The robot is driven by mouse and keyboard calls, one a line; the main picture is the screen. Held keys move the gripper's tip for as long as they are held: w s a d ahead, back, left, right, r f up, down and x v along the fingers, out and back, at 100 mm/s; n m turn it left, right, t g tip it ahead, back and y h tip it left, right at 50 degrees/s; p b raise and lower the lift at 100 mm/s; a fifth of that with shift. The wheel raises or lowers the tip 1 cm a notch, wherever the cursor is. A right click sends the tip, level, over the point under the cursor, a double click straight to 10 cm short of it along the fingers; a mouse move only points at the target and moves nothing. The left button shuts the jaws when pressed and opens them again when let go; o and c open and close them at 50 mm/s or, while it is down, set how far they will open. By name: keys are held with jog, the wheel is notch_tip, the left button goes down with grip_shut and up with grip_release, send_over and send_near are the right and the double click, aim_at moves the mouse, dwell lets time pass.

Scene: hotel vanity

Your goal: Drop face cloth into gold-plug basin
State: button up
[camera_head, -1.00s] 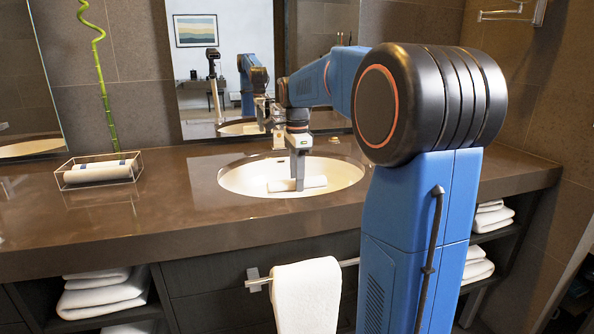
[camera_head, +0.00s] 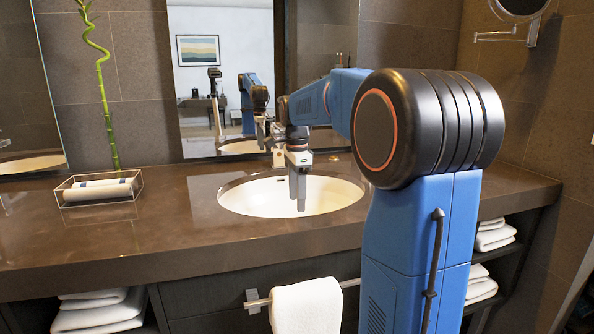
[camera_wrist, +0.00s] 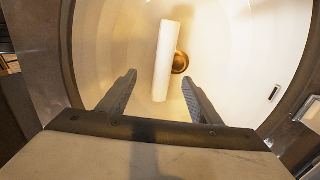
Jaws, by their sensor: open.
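The white rolled face cloth (camera_wrist: 166,62) lies at the bottom of the basin in the wrist view, beside the gold plug (camera_wrist: 181,63) and partly over it. The oval white basin (camera_head: 335,195) is set into the counter in the head view; its front rim hides the cloth there. My gripper (camera_head: 297,207) points down over the basin opening, with its fingertips inside it. In the wrist view my gripper (camera_wrist: 159,81) is open, its two fingers spread apart with the cloth below and between them, not held.
The brown counter (camera_head: 175,225) surrounds the basin. A clear tray (camera_head: 100,200) with rolled cloths (camera_head: 98,189) stands at the left, by a bamboo stalk (camera_head: 106,95). A towel (camera_head: 306,306) hangs on the front rail. A mirror (camera_head: 225,65) is behind.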

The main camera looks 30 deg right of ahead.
notch_tip(320, 180, up, 16)
jog(key=shift+r, duration=0.2)
dwell(1.4)
